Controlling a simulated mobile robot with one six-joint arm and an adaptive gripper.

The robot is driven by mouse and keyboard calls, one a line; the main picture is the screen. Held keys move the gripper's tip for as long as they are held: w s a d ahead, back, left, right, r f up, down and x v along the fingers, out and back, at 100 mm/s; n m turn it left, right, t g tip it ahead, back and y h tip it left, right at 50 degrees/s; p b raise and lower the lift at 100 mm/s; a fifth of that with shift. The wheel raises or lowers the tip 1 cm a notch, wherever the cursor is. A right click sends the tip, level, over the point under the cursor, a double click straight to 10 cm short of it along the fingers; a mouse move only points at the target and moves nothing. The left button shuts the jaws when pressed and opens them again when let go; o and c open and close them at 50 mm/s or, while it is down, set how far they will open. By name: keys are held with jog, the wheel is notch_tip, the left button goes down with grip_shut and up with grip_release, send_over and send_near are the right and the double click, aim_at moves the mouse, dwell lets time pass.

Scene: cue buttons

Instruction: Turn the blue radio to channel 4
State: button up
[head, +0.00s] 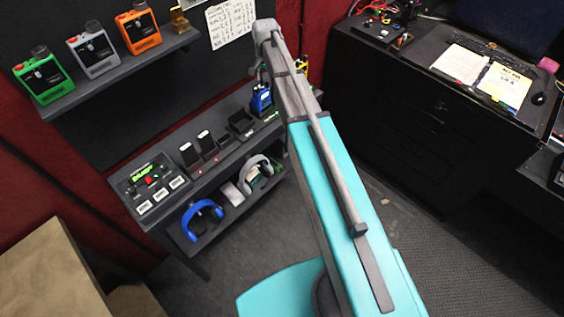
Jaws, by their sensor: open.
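The blue radio (262,99) stands upright on the lower desk, just left of my raised arm. It is small in the head view, and its knob and channel marking are too small to read. My arm crosses the middle of the view and covers the area just right of the radio. I cannot make out my gripper's fingers in this view.
Green (43,77), grey (94,52) and orange (138,29) radios stand on the upper shelf (120,68). On the desk are a button panel (150,180), black chargers (205,144) and an empty black cradle (241,125). Blue headphones (202,218) lie below. Open floor (250,235) lies in front.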

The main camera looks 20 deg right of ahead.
jog(key=shift+r+p, duration=6.25)
jog(key=shift+r, duration=0.4)
jog(key=s+f+n+b, duration=0.4)
jog(key=s+n, duration=0.1)
jog(key=s, duration=0.9)
jog(key=s+a+f+n+b, duration=0.1)
jog(key=s+f+n+b, duration=0.1)
jog(key=s+f+b, duration=0.65)
jog(key=f+b, duration=0.9)
jog(key=s+f+b, duration=0.2)
jog(key=f+b, duration=0.9)
jog(key=shift+s+a+n, duration=0.15)
jog(key=shift+a+n, duration=0.05)
jog(key=shift+n, duration=0.2)
jog(key=r+p, duration=0.1)
jog(key=s+r+p, duration=0.1)
jog(key=r+p, duration=0.3)
jog(key=shift+s+r, duration=0.2)
jog(key=shift+s, duration=0.05)
